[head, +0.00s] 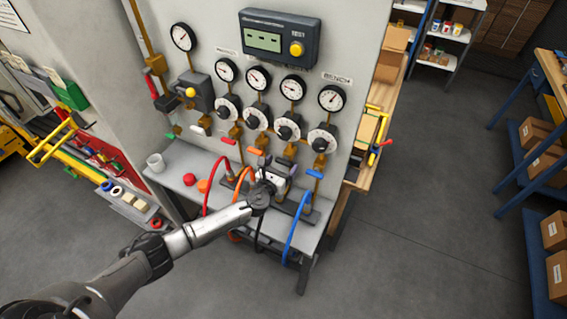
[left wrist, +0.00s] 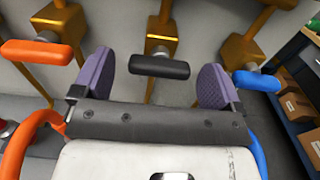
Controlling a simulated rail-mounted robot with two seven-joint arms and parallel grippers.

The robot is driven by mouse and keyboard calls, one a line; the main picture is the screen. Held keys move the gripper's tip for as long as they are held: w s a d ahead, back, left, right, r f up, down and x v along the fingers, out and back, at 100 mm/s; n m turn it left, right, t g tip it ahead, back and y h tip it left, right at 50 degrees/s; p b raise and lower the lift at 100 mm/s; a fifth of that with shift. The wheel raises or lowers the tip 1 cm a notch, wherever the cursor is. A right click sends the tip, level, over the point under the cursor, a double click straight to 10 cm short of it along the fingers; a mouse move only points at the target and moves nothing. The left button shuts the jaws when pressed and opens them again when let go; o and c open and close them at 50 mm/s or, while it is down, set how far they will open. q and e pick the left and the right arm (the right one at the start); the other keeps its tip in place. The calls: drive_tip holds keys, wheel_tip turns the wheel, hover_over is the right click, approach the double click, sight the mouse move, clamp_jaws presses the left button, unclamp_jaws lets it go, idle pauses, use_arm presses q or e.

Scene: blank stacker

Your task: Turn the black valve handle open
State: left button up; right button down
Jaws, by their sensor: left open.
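The black valve handle (left wrist: 159,66) is a short bar in front of a brass valve body (left wrist: 157,40) on the wall panel. In the left wrist view it lies crosswise between the two purple finger pads of my left gripper (left wrist: 160,77). The gripper is open, with a visible gap between each pad and the handle's ends. In the head view my left gripper (head: 273,179) is at the lower edge of the panel and makes the black handle hard to make out.
An orange handle (left wrist: 36,52) is to the left and a blue handle (left wrist: 257,81) to the right, both close to the fingers. A red hose (head: 213,186) and a blue hose (head: 291,236) hang at the grey bench (head: 178,165). Gauges and dials are above.

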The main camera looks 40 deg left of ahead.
use_arm(q)
drive_tip(key=shift+x, duration=0.85)
drive_tip(key=c, duration=0.9)
